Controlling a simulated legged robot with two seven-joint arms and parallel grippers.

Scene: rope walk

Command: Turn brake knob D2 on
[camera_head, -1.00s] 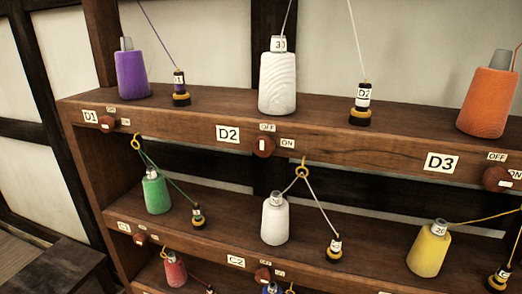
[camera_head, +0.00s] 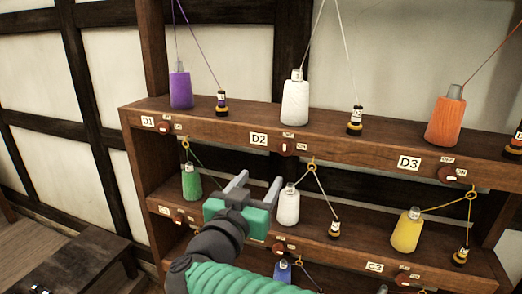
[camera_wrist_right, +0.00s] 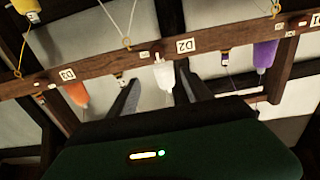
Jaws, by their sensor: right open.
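Brake knob D2 (camera_head: 287,149) is a dark red round knob with a white mark, on the front edge of the top shelf. The label D2 (camera_head: 259,139) is on its left. An OFF label (camera_head: 288,139) is above it and an ON label (camera_head: 302,147) to its right. I cannot tell surely which one its mark faces. My right gripper (camera_head: 257,185) is open and empty, below and left of the knob, apart from it. In the right wrist view, turned upside down, the knob (camera_wrist_right: 158,56) shows beyond the open fingers (camera_wrist_right: 154,93). My left gripper is not in view.
A white cone (camera_head: 295,103) and a small bobbin (camera_head: 355,121) with thread stand above the knob. A green cone (camera_head: 191,182) and another white cone (camera_head: 288,206) flank my gripper on the middle shelf. A thread ring (camera_head: 312,165) hangs just right of it.

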